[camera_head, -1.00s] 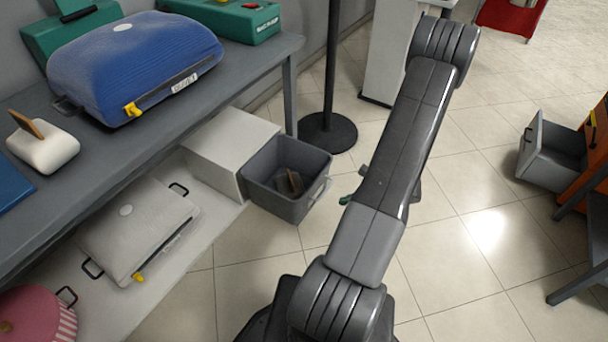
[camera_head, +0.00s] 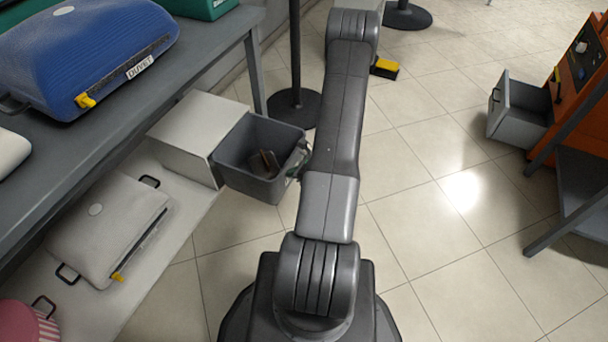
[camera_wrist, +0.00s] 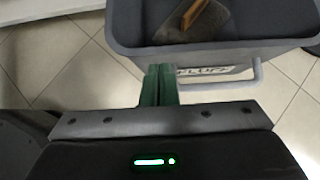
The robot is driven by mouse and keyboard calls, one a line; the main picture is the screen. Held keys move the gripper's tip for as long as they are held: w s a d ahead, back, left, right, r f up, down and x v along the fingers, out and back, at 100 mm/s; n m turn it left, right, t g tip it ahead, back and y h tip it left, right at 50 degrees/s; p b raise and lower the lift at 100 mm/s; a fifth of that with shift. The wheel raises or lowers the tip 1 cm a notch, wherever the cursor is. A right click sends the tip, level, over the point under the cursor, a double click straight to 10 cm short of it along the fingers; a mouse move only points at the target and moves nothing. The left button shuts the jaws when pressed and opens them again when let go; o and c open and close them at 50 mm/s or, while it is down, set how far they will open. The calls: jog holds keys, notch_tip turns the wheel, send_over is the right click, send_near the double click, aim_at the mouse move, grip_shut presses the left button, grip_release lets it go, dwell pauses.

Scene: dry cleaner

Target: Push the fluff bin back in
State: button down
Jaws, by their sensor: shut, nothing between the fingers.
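The fluff bin (camera_head: 232,171) is a grey open-topped bin. It sticks out of a white box (camera_head: 176,150) on the low shelf, and brown and grey things lie inside it. The wrist view shows its front wall (camera_wrist: 215,55) with a FLUFF label and a pale bar handle (camera_wrist: 258,76). My gripper (camera_wrist: 158,70) is shut and empty, its green fingers pointing at the front wall just left of the label. I cannot tell whether they touch it. In the head view my arm mostly hides the gripper, beside the bin's right side.
A dark post on a round base (camera_head: 292,108) stands just behind the bin. The grey table (camera_head: 150,95) with a blue duvet bag (camera_head: 90,52) overhangs the low shelf (camera_head: 150,215). Another grey drawer (camera_head: 516,127) juts from an orange cabinet (camera_head: 567,90) at right.

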jog(key=shift+w+a, duration=0.25)
jog(key=shift+a, duration=0.35)
jog(key=w+a+b, duration=0.1)
jog(key=w+a, duration=0.3)
jog(key=a, duration=0.7)
jog(key=w+a+b, duration=0.1)
jog(key=w+a, duration=0.3)
jog(key=a, duration=0.7)
jog(key=shift+a, duration=0.2)
jog(key=shift+d, duration=0.15)
